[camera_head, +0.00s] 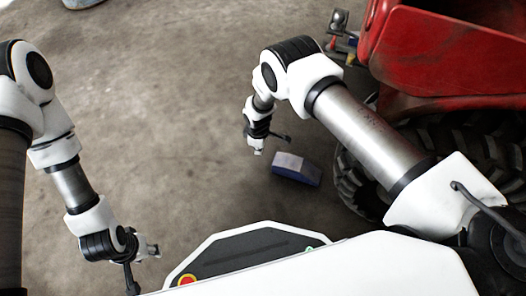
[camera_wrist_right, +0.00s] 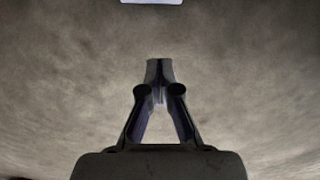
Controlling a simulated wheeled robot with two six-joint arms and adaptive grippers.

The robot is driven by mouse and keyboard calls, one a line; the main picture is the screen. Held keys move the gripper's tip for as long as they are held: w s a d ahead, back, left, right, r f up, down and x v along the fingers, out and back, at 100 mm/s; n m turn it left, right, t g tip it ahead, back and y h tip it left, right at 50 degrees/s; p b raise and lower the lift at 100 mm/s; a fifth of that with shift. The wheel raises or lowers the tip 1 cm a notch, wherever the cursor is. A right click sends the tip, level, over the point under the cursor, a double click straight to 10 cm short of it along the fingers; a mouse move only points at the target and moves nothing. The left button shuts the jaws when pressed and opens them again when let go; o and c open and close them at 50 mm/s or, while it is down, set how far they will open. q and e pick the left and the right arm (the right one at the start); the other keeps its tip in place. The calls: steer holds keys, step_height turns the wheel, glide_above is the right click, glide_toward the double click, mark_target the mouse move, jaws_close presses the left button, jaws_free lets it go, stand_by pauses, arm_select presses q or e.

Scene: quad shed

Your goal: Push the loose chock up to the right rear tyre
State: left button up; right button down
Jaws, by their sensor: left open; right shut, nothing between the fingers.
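The loose chock (camera_head: 297,169), blue with a pale top face, lies on the concrete floor in the head view. The knobbly black tyre (camera_head: 354,186) of the red vehicle stands to its right, with a small gap between them; my right arm hides part of the tyre. My right gripper (camera_head: 258,151) is shut and empty, pointing down just left of the chock and apart from it. Its closed fingers (camera_wrist_right: 160,68) show in the right wrist view, with a pale edge, probably the chock (camera_wrist_right: 152,2), at the top. My left gripper (camera_head: 152,250) is open and empty at lower left.
The red vehicle body (camera_head: 445,55) overhangs the tyre at upper right. Small fittings (camera_head: 340,35) stick out at its corner. A bluish round object (camera_head: 82,3) is cut off at the top left. The concrete floor (camera_head: 180,100) left of the chock is clear.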

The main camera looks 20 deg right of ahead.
mark_target(259, 164)
step_height(259, 164, down, 9)
steer(key=b, duration=0.4)
steer(key=shift+r, duration=0.2)
steer(key=d, duration=0.1)
steer(key=s+d+r, duration=0.1)
steer(key=shift+s+d, duration=0.3)
steer(key=shift+d, duration=0.1)
steer(key=shift+s+d, duration=0.25)
steer(key=shift+d, duration=0.1)
